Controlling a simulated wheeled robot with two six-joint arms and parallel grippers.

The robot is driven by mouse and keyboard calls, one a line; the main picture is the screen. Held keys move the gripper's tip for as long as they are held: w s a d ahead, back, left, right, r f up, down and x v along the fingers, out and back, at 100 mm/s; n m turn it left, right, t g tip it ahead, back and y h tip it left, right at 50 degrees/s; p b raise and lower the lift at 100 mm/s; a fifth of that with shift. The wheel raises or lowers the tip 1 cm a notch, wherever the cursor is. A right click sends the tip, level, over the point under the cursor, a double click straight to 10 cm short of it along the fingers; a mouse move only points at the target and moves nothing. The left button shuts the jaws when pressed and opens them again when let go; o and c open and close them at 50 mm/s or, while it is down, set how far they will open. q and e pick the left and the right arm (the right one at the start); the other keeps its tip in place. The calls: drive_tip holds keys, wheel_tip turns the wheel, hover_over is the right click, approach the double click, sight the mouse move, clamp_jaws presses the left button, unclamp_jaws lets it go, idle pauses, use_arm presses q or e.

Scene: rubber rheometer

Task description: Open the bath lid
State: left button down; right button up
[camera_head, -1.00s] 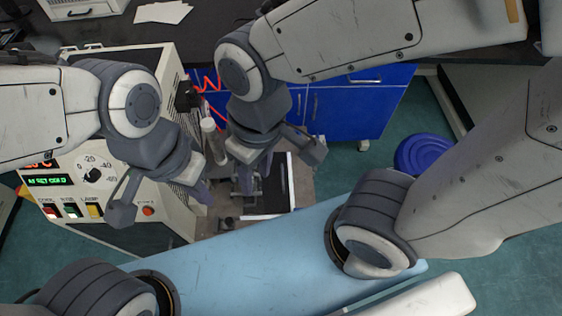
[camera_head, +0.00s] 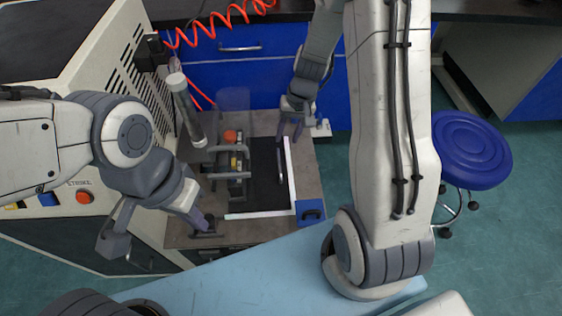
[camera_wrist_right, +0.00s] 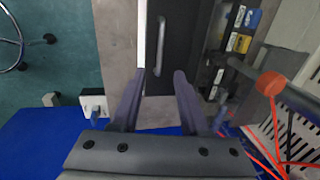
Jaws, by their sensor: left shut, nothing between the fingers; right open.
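The bath lid (camera_head: 264,185) is a dark flat panel with white strips along two edges, lying flat in the bench top. Its metal bar handle (camera_head: 281,160) runs along its right side. The lid (camera_wrist_right: 181,35) and handle (camera_wrist_right: 159,46) also show in the right wrist view. My right gripper (camera_head: 290,130) is open and empty near the far right corner of the lid, its fingers pointing toward the handle without touching it. In the right wrist view its fingertips (camera_wrist_right: 160,76) straddle the handle's line. My left gripper (camera_head: 207,226) is shut and empty over the bench's near left corner.
The rheometer cabinet (camera_head: 85,110) stands at left, with a grey cylinder (camera_head: 187,110) and clamp-like fixtures (camera_head: 235,165) left of the lid. A blue box (camera_head: 310,211) sits at the lid's near right corner. A blue stool (camera_head: 472,150) stands on the open floor at right.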

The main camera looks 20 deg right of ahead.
sight(279, 160)
drive_tip(key=f+b, duration=0.1)
drive_tip(key=f, duration=0.2)
drive_tip(key=a+f+b, duration=0.1)
drive_tip(key=f, duration=0.2)
drive_tip(key=a+f+b, duration=0.1)
drive_tip(key=f, duration=0.2)
drive_tip(key=shift+w+f+b, duration=0.2)
drive_tip(key=shift+f+b, duration=0.2)
clamp_jaws()
idle(1.0)
